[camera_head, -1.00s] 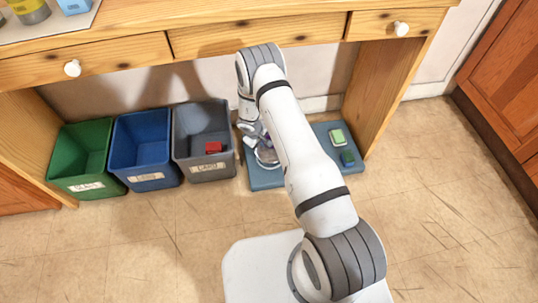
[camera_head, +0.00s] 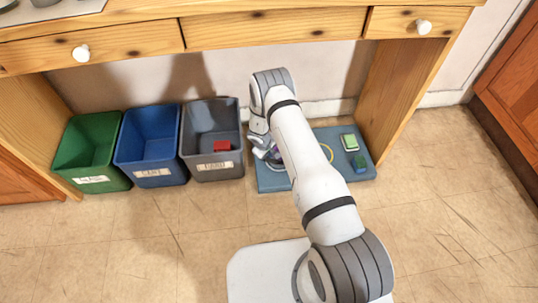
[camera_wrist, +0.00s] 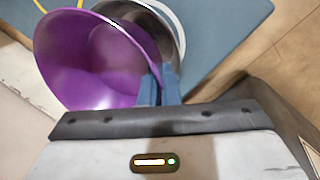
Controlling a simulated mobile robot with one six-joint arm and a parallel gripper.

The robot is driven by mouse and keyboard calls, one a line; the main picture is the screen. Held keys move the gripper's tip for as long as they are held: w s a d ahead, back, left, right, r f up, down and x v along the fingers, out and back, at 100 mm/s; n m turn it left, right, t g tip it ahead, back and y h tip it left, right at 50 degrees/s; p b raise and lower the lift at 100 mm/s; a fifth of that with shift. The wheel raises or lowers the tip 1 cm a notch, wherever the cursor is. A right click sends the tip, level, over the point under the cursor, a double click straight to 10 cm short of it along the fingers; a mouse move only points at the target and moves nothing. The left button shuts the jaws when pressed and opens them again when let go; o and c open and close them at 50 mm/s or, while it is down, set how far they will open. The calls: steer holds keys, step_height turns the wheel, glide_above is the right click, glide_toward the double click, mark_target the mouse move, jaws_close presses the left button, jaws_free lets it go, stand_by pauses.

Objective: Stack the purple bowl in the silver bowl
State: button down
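The purple bowl (camera_wrist: 92,62) is large and tilted in the wrist view, overlapping the silver bowl (camera_wrist: 182,38) behind it. My gripper (camera_wrist: 160,84) has its two blue fingers close together at the purple bowl's rim, and they look shut on it. The silver bowl is on the blue-grey mat (camera_wrist: 228,25). In the head view my gripper (camera_head: 266,152) is low over the left part of the mat (camera_head: 271,186), and my arm hides most of both bowls. I cannot tell whether the bowls touch.
A yellow ring (camera_head: 328,152), a light green block (camera_head: 349,142) and a darker block (camera_head: 360,162) are on the mat. Green (camera_head: 75,178), blue (camera_head: 136,174) and grey (camera_head: 200,169) bins stand left. A wooden desk (camera_head: 275,29) overhangs; its side panel (camera_head: 405,100) stands right.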

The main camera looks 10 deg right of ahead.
steer(key=shift+f+b, duration=0.4)
steer(key=shift+f, duration=0.15)
steer(key=c, duration=1.7)
jaws_free()
steer(key=shift+r, duration=0.1)
steer(key=shift+r+p, duration=0.35)
steer(key=p+v, duration=0.5)
steer(key=v, duration=0.7)
steer(key=shift+r, duration=0.15)
